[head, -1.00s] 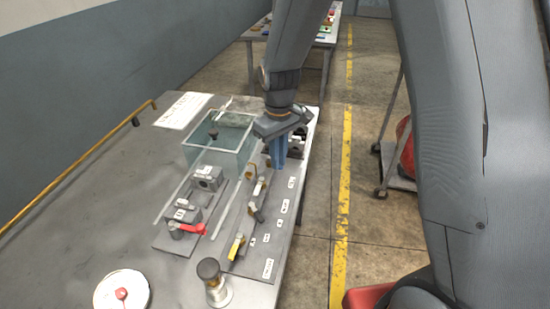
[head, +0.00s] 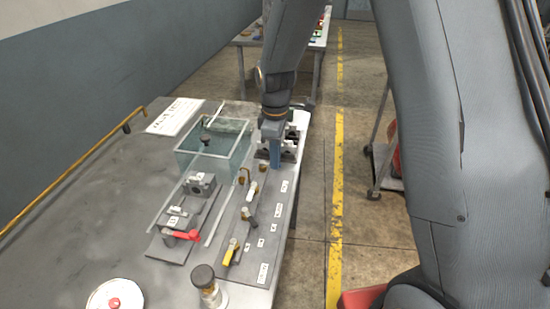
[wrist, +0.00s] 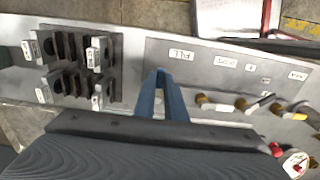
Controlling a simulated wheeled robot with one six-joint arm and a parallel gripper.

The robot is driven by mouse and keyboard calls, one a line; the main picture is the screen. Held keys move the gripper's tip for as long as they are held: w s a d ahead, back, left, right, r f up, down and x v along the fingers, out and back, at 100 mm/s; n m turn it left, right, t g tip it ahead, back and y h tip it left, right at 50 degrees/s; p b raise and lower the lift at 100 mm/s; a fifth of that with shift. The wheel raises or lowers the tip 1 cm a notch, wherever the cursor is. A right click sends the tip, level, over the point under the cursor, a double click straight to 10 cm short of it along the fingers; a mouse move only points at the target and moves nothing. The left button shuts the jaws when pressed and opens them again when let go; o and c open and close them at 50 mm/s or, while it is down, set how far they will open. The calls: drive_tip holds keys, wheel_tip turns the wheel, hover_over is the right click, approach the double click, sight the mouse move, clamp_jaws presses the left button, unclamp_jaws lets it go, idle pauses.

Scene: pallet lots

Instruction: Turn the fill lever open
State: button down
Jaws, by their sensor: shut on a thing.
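My gripper (wrist: 161,76) is shut, its two blue fingers close together beside the label reading FILL (wrist: 181,54). The fill lever is hidden behind the fingers and the gripper body, so its angle cannot be told. In the head view my gripper (head: 275,165) points down at the far end of the grey valve panel (head: 262,226). Other valve levers stand in a row along that panel, including a white lever (head: 252,190) and a yellow lever (head: 230,252). The clear tank (head: 212,162) stands left of the gripper.
Dark blocks with white labels (wrist: 70,65) sit close to the fingers. A second small panel carries a red lever (head: 183,235). A brass-and-glass cylinder (head: 207,285) stands at the near edge. Floor beyond the bench's right edge is clear to the yellow line (head: 338,200).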

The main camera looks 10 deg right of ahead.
drive_tip(key=shift+w+a+r, duration=0.1)
drive_tip(key=shift+w, duration=0.05)
drive_tip(key=c, duration=2.1)
unclamp_jaws()
wheel_tip(320, 180, up, 8)
drive_tip(key=b, duration=0.2)
drive_tip(key=s+d+f+m, duration=0.1)
drive_tip(key=s+d+m, duration=0.4)
drive_tip(key=s+m, duration=0.2)
drive_tip(key=s+d+f+m+t, duration=0.1)
drive_tip(key=s+d+m, duration=0.4)
drive_tip(key=s, duration=0.6)
drive_tip(key=shift+d+f+m, duration=0.2)
drive_tip(key=shift+f+m, duration=0.2)
drive_tip(key=shift+m, duration=0.6)
